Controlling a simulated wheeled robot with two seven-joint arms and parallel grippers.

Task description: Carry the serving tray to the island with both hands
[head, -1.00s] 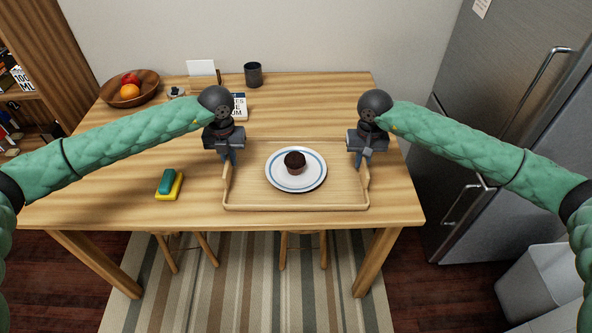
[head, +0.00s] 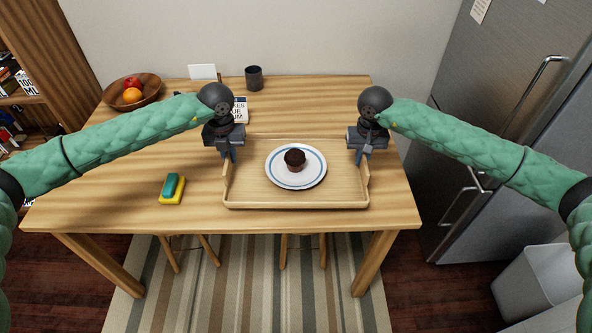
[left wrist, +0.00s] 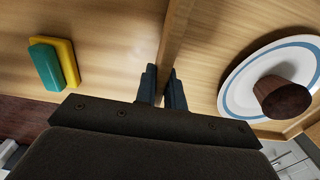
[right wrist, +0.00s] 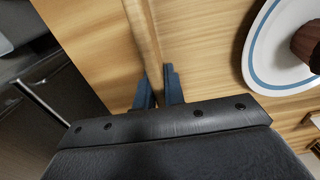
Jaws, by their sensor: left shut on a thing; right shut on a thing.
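The wooden serving tray (head: 296,203) is at the right part of the table in the head view. A white plate with a blue ring (head: 315,180) lies on it with a chocolate muffin (head: 295,159) on the plate. My left gripper (head: 230,158) is shut on the tray's left side wall; the left wrist view shows the wall (left wrist: 176,35) between its fingers (left wrist: 162,88). My right gripper (head: 360,158) is shut on the right side wall, which shows in the right wrist view (right wrist: 145,40) between its fingers (right wrist: 158,88). Whether the tray touches the table is hard to tell.
The wooden table (head: 120,190) holds a yellow and green sponge (head: 172,189), a fruit bowl (head: 130,95), a dark cup (head: 254,77), a white card (head: 203,72) and a book (head: 240,109). A steel fridge (head: 500,110) stands right, a bin (head: 540,285) below it. Stools are under the table.

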